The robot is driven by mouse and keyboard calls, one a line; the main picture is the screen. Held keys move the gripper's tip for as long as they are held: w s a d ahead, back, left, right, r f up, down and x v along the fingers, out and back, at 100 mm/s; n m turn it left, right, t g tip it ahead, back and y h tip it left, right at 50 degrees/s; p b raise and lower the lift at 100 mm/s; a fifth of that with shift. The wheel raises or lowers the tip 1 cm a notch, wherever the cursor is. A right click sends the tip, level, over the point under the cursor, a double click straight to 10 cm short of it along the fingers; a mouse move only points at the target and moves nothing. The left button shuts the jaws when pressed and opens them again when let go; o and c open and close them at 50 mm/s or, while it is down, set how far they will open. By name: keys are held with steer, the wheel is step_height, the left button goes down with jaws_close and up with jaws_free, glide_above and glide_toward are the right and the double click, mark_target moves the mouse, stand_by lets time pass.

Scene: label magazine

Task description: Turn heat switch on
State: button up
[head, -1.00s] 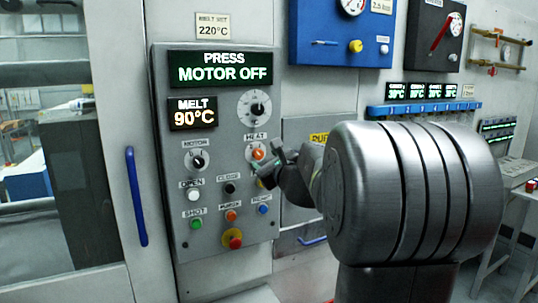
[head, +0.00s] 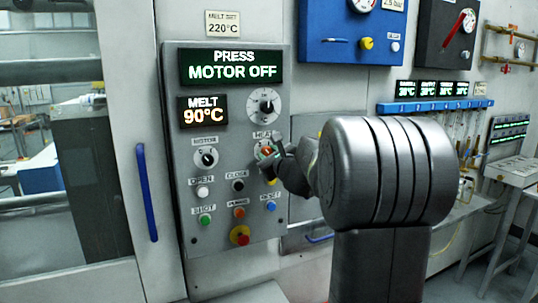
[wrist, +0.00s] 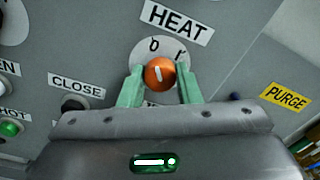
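The heat switch is an orange round knob with a white pointer line on a pale dial, below the HEAT label (wrist: 176,20). In the wrist view the knob (wrist: 160,73) sits between the two green fingertips of my gripper (wrist: 160,85). One finger is on each side, close to the knob; I cannot tell whether they touch it. The pointer line stands nearly upright, tilted slightly left, between the dial's 0 and I marks. In the head view my gripper (head: 273,155) is at the heat switch and covers part of it.
The control panel (head: 222,225) also holds the motor switch (head: 206,157), a larger dial (head: 266,106) above and several push buttons. A red emergency button (head: 240,235) is low on the panel. Displays read "PRESS MOTOR OFF" and "MELT 90°C". A blue door handle (head: 147,193) is at left.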

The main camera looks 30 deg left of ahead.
steer(key=shift+m, duration=0.3)
steer(key=m+p, duration=0.2)
steer(key=m, duration=0.1)
steer(key=shift+r+m, duration=0.15)
steer(key=shift+m, duration=0.15)
steer(key=m+p, duration=0.2)
steer(key=m, duration=0.1)
steer(key=shift+m, duration=0.3)
steer(key=m+p, duration=0.2)
steer(key=m, duration=0.1)
steer(key=shift+m+p, duration=1.1)
steer(key=shift+m, duration=0.4)
steer(key=o, duration=1)
steer(key=shift+c, duration=0.2)
steer(key=shift+d, duration=0.1)
